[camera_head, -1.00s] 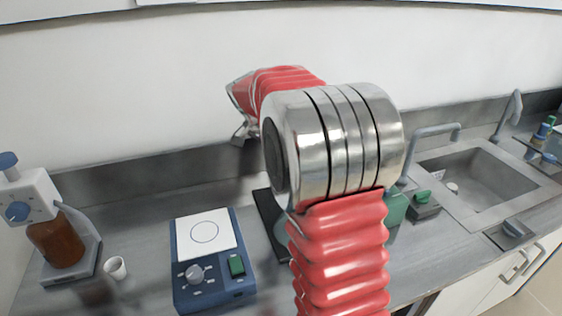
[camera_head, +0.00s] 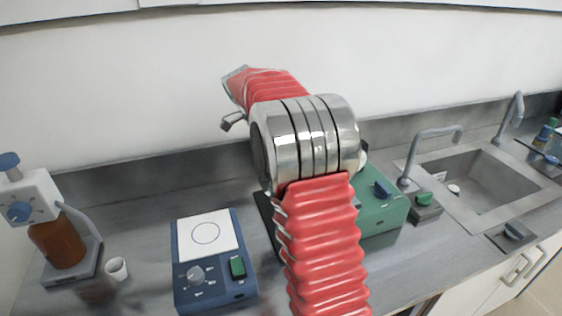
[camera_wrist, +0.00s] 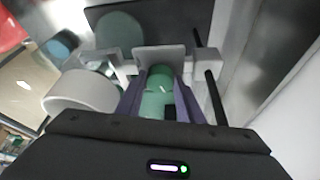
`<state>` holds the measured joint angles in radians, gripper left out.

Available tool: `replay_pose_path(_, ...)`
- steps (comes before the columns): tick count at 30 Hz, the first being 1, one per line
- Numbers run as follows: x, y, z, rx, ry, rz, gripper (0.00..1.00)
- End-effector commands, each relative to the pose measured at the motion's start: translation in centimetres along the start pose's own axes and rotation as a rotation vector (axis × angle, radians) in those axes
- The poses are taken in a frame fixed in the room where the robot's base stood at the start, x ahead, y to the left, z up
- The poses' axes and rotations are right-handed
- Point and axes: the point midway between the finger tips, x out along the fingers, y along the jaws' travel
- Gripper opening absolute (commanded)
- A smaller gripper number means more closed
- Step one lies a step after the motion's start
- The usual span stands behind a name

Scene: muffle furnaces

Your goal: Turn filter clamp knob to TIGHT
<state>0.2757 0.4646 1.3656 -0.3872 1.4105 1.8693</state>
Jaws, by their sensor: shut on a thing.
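In the wrist view my gripper (camera_wrist: 160,82) points at a green rounded part (camera_wrist: 158,100), which lies between its purple fingers. The fingers are shut on this part. It may be the filter clamp knob, but I cannot read any TIGHT marking or see which way the knob points. In the head view my red-sleeved arm covers the middle of the bench, and my fingertips cannot be made out. A dark plate (camera_head: 266,212) shows partly behind the arm.
A blue stirrer (camera_head: 212,290) with a grey knob stands left of my arm. A green box (camera_head: 385,217) with a blue knob stands right of it. A brown bottle device (camera_head: 60,240), a white cup (camera_head: 116,268) and a sink (camera_head: 480,180) lie farther out.

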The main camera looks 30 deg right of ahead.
Motion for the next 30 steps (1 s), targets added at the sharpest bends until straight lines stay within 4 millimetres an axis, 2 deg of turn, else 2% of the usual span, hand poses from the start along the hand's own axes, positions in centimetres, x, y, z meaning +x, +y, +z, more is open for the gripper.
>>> replay_pose_path(10, 0.1, 0.0, -0.4, 0.005, 0.007, 0.002, 0.11)
replay_pose_path(11, 0.1, 0.0, -0.4, 0.005, 0.007, 0.002, 0.36)
replay_pose_path(13, 0.1, 0.0, -0.3, 0.004, 0.006, 0.003, 0.41)
replay_pose_path(23, -0.1, 0.0, -0.1, 0.002, 0.003, 0.002, 0.42)
replay_pose_path(30, -2.4, 0.0, -0.1, 0.002, 0.002, 0.0, 0.42)
